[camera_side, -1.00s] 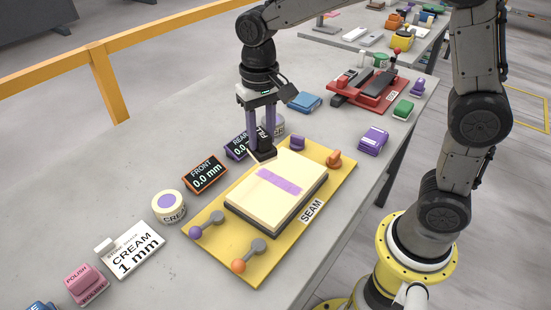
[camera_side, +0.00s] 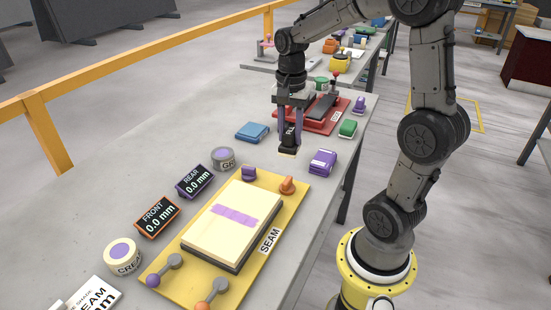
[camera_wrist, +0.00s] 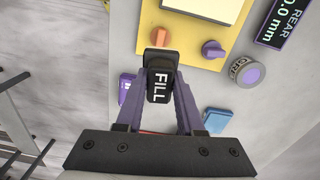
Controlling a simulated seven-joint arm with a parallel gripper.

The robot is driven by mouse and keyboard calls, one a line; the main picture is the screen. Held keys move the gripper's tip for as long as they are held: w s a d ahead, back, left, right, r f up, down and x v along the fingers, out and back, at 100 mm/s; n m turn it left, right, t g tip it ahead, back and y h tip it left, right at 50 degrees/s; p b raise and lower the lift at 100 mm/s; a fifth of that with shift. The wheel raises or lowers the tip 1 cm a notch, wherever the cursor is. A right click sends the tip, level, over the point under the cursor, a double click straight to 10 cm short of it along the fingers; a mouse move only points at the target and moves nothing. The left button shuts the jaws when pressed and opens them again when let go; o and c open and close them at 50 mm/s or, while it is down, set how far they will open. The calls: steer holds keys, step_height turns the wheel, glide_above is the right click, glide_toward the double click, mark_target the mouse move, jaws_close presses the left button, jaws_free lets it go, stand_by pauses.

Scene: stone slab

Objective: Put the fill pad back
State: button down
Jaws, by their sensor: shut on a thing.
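A blue block (camera_side: 252,132) is left of my gripper and a purple block (camera_side: 322,162) right of it. A red stand (camera_side: 312,121) is close behind. A green block (camera_side: 347,128) lies farther right. The REAR display (camera_side: 194,182) and a round tub (camera_side: 223,158) are nearer.

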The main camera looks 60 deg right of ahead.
steer(key=s+d, duration=0.1)
steer(key=s+d+m, duration=0.1)
steer(key=d, duration=0.1)
steer(key=shift+r, duration=0.15)
steer(key=w+d+f, duration=0.2)
steer(key=w+f, duration=0.1)
steer(key=w+d+f, duration=0.3)
steer(key=w, duration=0.1)
steer(key=w+d+f, duration=0.3)
steer(key=w, duration=0.1)
steer(key=shift+w+f, duration=0.1)
steer(key=shift+f, duration=0.2)
steer(key=shift+w+f, duration=0.1)
steer(key=shift+f, duration=1.55)
steer(key=shift+f, duration=0.2)
steer(key=c, duration=0.5)
jaws_free()
steer(key=shift+r, duration=0.1)
